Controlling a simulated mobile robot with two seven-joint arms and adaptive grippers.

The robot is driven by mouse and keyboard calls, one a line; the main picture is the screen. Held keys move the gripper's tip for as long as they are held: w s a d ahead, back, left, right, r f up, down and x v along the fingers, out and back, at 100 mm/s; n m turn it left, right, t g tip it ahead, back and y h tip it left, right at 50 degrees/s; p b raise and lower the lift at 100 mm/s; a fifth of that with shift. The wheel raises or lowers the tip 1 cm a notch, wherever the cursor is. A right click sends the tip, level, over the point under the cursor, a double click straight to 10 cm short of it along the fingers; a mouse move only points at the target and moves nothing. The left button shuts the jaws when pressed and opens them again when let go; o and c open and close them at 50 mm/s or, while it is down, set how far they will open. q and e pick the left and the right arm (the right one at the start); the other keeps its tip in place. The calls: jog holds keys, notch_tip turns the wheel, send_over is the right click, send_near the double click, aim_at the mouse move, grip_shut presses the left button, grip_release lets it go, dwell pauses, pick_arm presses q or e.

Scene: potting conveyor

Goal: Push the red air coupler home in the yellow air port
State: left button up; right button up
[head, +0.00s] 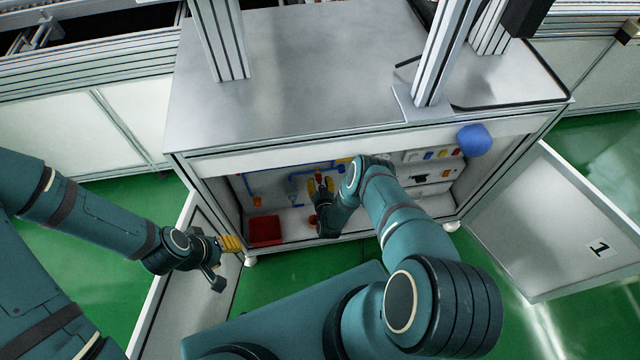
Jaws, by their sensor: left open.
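My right gripper (320,184) reaches into the open cabinet with its yellow fingers pointing at the back wall. A small red piece, likely the red air coupler (318,176), shows at its fingertips. Whether the fingers grip it or only stand around it is too small to tell. A yellow part, perhaps the yellow air port (343,162), shows on the back wall just right of these fingertips, partly hidden by my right arm. How the coupler sits to the port cannot be made out. My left gripper (236,243) is open and empty outside, by the cabinet's left front edge.
A red bin (265,230) stands on the cabinet floor at left. Blue pipes (250,186) run along the back wall. A panel with coloured controls (432,156) is at right. Doors stand open at left (172,262) and right (555,220).

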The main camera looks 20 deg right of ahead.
jog(key=shift+s, duration=0.15)
jog(key=v, duration=0.7)
dwell(0.3)
jog(key=shift+s+a+r, duration=0.1)
dwell(0.3)
